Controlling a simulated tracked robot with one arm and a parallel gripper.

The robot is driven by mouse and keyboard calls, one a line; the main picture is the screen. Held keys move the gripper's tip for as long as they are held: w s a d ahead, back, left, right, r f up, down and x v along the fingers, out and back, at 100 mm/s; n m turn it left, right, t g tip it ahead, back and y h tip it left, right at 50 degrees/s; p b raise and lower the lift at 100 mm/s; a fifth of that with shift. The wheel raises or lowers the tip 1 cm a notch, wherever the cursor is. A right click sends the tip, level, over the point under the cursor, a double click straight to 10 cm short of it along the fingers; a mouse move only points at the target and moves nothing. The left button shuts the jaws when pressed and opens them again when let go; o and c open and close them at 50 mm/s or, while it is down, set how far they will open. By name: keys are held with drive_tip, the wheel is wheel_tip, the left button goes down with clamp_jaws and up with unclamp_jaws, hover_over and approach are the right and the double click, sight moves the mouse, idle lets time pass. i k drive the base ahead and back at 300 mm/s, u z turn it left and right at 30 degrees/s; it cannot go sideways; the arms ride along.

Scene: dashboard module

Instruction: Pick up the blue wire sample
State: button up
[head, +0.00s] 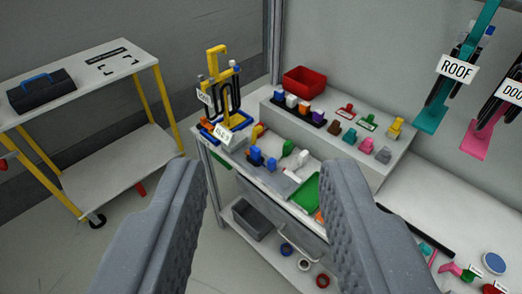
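My gripper (262,175) is open and empty, its two grey ribbed fingers wide apart in the foreground. No item is plainly marked as the blue wire sample. Small blue pieces (257,155) stand on the workbench beside the yellow stand, seen between my fingers and beyond them. A blue ring (286,250) lies on the lower shelf, next to a white ring and a red ring. I cannot tell which blue item is the sample. My right finger hides part of the bench front.
A yellow stand (217,65) with black wires and labels rises at the bench's left end. A red bin (305,82) and several coloured parts sit on the raised step (375,185). A grey bin (253,218) is below. A cart (100,93) with a toolbox stands left.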

sight(254, 153)
drive_tip(key=i, duration=1.3)
drive_tip(key=u, duration=0.4)
